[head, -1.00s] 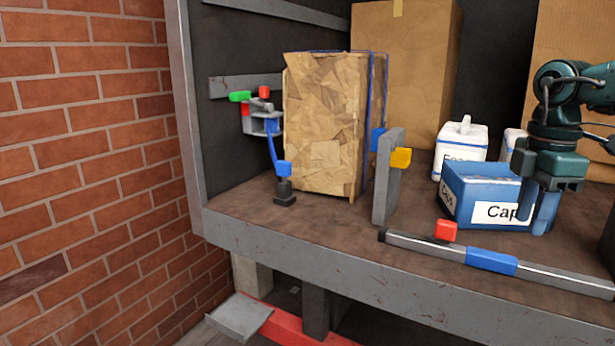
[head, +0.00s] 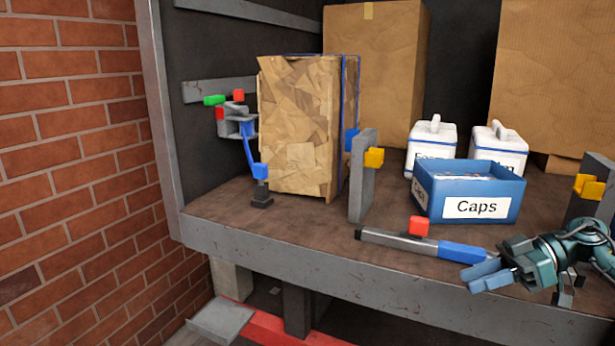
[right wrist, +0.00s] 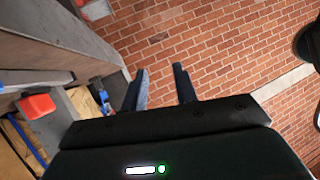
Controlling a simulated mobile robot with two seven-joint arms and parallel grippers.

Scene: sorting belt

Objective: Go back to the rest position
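My right gripper (head: 482,275) is at the lower right of the head view, in front of the bench edge and pointing left. In the right wrist view its two fingers (right wrist: 160,88) stand apart with nothing between them, against the brick wall. The blue Caps box (head: 427,203) stands on the bench behind and above the gripper, apart from it. Small pale contents show inside the box, too small to tell. My left gripper is not in view.
A grey bar with a blue sleeve (head: 463,250) and a red block (head: 418,226) runs along the bench's front edge, close to the right gripper. A brown wrapped package (head: 300,125), white jugs (head: 432,140) and cardboard boxes (head: 375,75) stand behind. A brick wall (head: 70,180) is left.

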